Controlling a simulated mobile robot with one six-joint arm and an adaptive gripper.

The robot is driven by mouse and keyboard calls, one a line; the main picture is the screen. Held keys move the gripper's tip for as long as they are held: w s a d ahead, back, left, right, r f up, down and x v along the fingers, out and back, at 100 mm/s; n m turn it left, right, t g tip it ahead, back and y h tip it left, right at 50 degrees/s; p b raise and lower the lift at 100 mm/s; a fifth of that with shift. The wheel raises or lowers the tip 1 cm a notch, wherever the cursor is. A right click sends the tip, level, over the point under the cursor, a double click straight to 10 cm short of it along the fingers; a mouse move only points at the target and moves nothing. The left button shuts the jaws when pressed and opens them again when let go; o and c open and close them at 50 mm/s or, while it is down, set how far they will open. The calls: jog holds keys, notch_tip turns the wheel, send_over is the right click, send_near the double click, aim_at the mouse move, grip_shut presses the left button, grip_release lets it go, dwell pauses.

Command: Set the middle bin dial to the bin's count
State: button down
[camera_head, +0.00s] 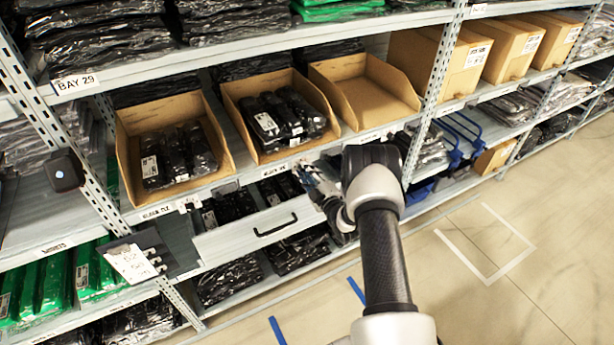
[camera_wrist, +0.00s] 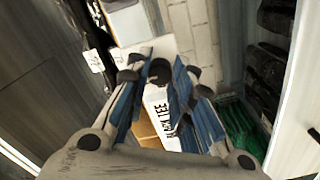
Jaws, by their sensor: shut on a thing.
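The middle bin (camera_head: 239,93) is an open tan cardboard bin on the shelf, holding several dark wrapped packs (camera_head: 290,115) with white labels; overlap makes their exact count unclear. My gripper (camera_head: 307,170) is at the shelf's front edge, below the middle bin's right side. In the wrist view my gripper (camera_wrist: 158,76) has its blue-grey fingers closed around a dark round knob (camera_wrist: 159,69), which looks like the dial. A white label reading "BLACK TEE" (camera_wrist: 160,112) shows between the fingers. The dial's setting cannot be read.
The left bin (camera_head: 126,145) holds several dark packs; the right bin (camera_head: 365,90) is empty. A drawer with a black handle (camera_head: 275,226) stands out below my gripper. A clipboard (camera_head: 131,262) hangs at the left. The floor (camera_head: 440,290) at right is clear.

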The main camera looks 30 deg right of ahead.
dwell(0.4)
jog(key=c, duration=1.4)
grip_release()
jog(key=shift+s, duration=0.1)
jog(key=s, duration=1.1)
jog(key=shift+s+d, duration=0.2)
jog(key=shift+s, duration=0.2)
